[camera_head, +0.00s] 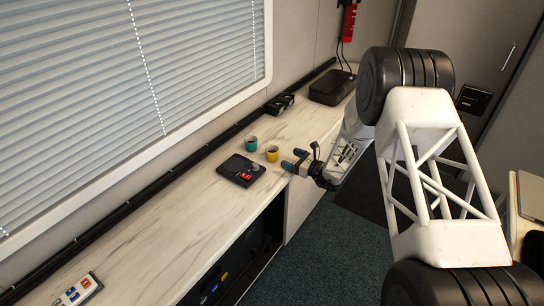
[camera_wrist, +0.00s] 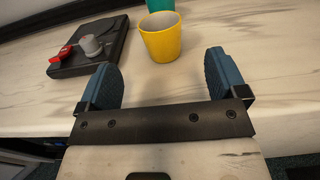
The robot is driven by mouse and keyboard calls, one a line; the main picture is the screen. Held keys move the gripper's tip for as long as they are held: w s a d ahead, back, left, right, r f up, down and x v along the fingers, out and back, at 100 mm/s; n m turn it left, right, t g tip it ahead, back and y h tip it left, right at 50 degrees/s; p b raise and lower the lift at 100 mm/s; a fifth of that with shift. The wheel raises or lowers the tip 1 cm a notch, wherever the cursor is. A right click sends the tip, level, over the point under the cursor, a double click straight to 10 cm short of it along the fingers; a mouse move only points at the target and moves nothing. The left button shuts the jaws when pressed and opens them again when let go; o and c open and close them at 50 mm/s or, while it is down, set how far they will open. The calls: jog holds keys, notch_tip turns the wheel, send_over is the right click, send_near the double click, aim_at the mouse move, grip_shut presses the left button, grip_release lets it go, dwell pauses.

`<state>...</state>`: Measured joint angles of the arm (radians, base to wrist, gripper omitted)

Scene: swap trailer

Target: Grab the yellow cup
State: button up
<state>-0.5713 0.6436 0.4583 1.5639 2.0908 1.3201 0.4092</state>
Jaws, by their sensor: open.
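The yellow cup (camera_head: 272,153) stands upright on the light marbled counter, just in front of a teal cup (camera_head: 251,143). My gripper (camera_head: 291,163) is at the counter's front edge, a little to the right of the yellow cup, with its blue fingers pointing toward it. In the wrist view the yellow cup (camera_wrist: 161,37) is beyond the fingertips, roughly in line with the gap between them. My gripper (camera_wrist: 166,72) is open and empty there, apart from the cup. The teal cup (camera_wrist: 160,5) is partly cut off behind the yellow one.
A black flat device (camera_head: 241,169) with a red item and a grey knob lies left of the cups. A black box (camera_head: 331,87) and small dark items (camera_head: 280,103) stand farther back. A window with blinds runs along the wall.

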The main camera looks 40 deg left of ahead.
aim_at(272, 149)
jog(key=shift+a, duration=2.05)
jog(key=shift+a, duration=0.15)
jog(key=shift+a, duration=2.85)
jog(key=c, duration=1)
jog(key=shift+r, duration=0.3)
jog(key=shift+c, duration=0.2)
